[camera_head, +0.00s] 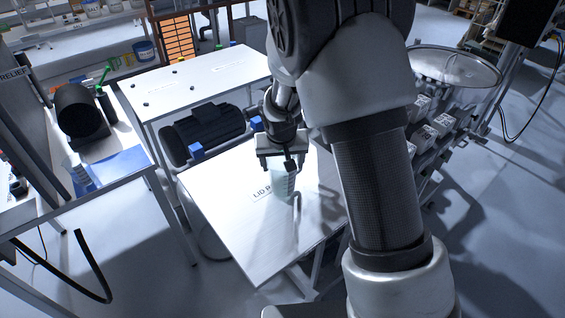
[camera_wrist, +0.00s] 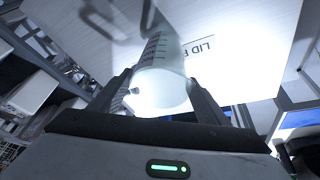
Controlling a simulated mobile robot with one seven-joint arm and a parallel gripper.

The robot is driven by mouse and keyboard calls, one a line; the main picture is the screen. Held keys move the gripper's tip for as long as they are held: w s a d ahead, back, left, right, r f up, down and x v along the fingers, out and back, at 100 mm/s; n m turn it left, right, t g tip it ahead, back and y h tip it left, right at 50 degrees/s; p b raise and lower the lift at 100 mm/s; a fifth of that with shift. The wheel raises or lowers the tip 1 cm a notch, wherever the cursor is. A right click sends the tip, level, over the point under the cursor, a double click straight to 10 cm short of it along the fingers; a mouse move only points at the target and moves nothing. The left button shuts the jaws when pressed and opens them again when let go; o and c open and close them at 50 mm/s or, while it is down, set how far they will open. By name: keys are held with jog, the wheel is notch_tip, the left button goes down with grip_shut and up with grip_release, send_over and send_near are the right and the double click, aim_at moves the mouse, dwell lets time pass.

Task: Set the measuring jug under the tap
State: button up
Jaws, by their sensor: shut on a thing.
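My gripper (camera_head: 281,163) is shut on a clear measuring jug (camera_head: 283,184) with dark graduation marks. It holds the jug over the white panel lettered "LID" (camera_head: 235,218), and I cannot tell whether the jug's base touches the panel. In the wrist view the jug (camera_wrist: 157,52) sits between the two fingers of my gripper (camera_wrist: 161,80), its round end toward the camera and its marks on the left side. I cannot make out a tap in either view.
A black motor (camera_head: 208,132) lies behind the panel, near a white cabinet top (camera_head: 200,82). A round metal vessel (camera_head: 455,68) stands at right.

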jog(key=shift+f, duration=0.2)
jog(key=o, duration=1.4)
jog(key=shift+r, duration=0.1)
jog(key=shift+c, duration=0.2)
